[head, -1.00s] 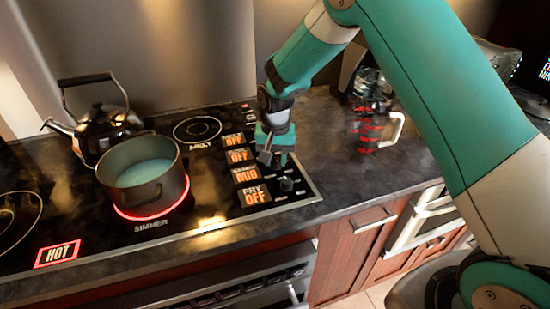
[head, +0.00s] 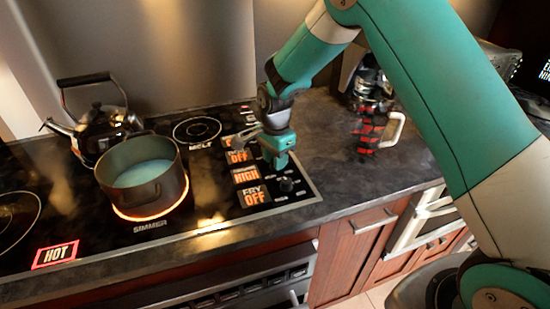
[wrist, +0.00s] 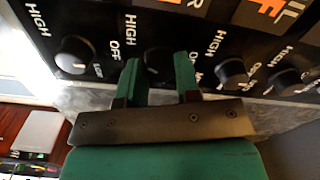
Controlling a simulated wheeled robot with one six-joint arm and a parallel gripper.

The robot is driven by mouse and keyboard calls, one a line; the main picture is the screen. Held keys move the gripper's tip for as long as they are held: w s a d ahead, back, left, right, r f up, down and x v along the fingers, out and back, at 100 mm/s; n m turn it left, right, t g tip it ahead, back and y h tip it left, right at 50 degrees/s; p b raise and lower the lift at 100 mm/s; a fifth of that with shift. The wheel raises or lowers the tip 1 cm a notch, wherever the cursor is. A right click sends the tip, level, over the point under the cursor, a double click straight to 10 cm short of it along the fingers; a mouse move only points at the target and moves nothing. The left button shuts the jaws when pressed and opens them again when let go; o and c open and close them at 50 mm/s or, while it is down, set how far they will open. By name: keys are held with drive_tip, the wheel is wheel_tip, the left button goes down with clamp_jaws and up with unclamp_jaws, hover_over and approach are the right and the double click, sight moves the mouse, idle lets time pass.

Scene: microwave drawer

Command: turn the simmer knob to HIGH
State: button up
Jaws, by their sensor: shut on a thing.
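The simmer display (head: 246,174) on the cooktop's right side reads HIGH. My gripper (head: 279,161) is down at the knob row, just right of that display, and hides the simmer knob in the head view. In the wrist view my gripper (wrist: 160,78) has its two green fingers on either side of a dark round knob (wrist: 158,61), shut on it. The knob's face is partly hidden between the fingers. A grey pot (head: 142,190) with pale blue liquid stands on the simmer burner, whose ring glows orange.
The FRY display (head: 254,196) reads OFF, and its knob (head: 287,185) is close in front of my gripper. A black kettle (head: 97,132) stands behind the pot. A red-and-black mug (head: 371,132) is on the counter at right. Other knobs (wrist: 232,73) flank my fingers.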

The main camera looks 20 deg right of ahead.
drive_tip(key=shift+w+r+m, duration=0.1)
drive_tip(key=shift+m, duration=0.5)
drive_tip(key=o, duration=0.9)
wheel_tip(320, 180, up, 17)
drive_tip(key=shift+r+b, duration=0.2)
drive_tip(key=shift+b, duration=0.9)
drive_tip(key=s+a+n+y, duration=0.1)
drive_tip(key=s+n, duration=0.6)
drive_tip(key=s, duration=0.3)
drive_tip(key=s+a+n+y, duration=0.1)
drive_tip(key=s+a+n, duration=0.1)
drive_tip(key=s+n, duration=0.6)
drive_tip(key=s+a+r+n+y, duration=0.1)
drive_tip(key=s+n+y, duration=0.1)
drive_tip(key=s+n, duration=0.5)
drive_tip(key=shift+s+a, duration=0.2)
drive_tip(key=shift+s, duration=1.35)
drive_tip(key=shift+s+a, duration=0.15)
drive_tip(key=shift+s, duration=1.4)
